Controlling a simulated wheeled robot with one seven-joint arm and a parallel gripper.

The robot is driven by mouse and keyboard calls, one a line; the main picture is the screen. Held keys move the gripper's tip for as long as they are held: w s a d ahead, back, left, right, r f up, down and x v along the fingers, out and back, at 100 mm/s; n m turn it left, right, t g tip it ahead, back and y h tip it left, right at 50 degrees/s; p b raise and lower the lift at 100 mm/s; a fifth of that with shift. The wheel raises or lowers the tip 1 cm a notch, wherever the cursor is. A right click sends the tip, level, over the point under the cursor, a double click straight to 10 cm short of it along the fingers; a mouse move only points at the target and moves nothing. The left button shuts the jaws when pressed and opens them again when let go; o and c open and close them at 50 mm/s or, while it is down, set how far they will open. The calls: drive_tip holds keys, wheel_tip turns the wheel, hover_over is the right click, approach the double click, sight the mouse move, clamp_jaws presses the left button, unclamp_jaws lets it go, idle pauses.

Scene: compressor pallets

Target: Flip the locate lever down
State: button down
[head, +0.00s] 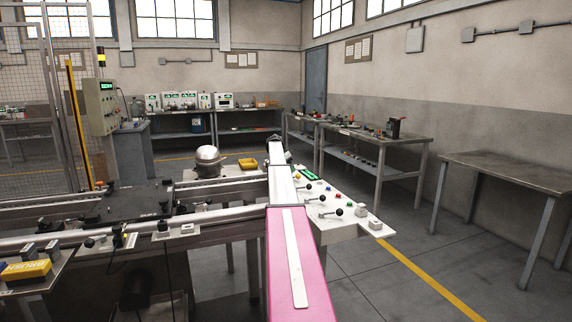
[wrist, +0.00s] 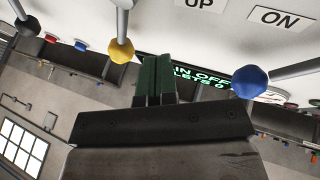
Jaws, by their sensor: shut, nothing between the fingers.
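In the wrist view my gripper (wrist: 155,62) has its two dark green fingers together, with nothing between them. A lever with a yellow ball (wrist: 121,50) is just left of the fingertips, and a lever with a blue ball (wrist: 250,81) is to their right. I see no contact with either ball. Labels reading "UP" (wrist: 199,4) and "ON" (wrist: 281,18) are on the pale panel above. No "locate" label is readable, so I cannot tell which lever it names. In the head view the white control panel (head: 352,230) carries several levers with dark balls, including one lever (head: 338,212).
A green-lit display (wrist: 205,80) is partly behind the fingers in the wrist view. In the head view a conveyor (head: 215,214) is left of the panel, and an empty table (head: 510,170) stands right.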

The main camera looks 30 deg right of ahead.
drive_tip(key=shift+s+f, duration=0.2)
drive_tip(key=shift+s, duration=1.1)
drive_tip(key=shift+s, duration=0.1)
drive_tip(key=shift+s+a, duration=0.15)
drive_tip(key=shift+s, duration=0.55)
drive_tip(key=shift+w, duration=0.2)
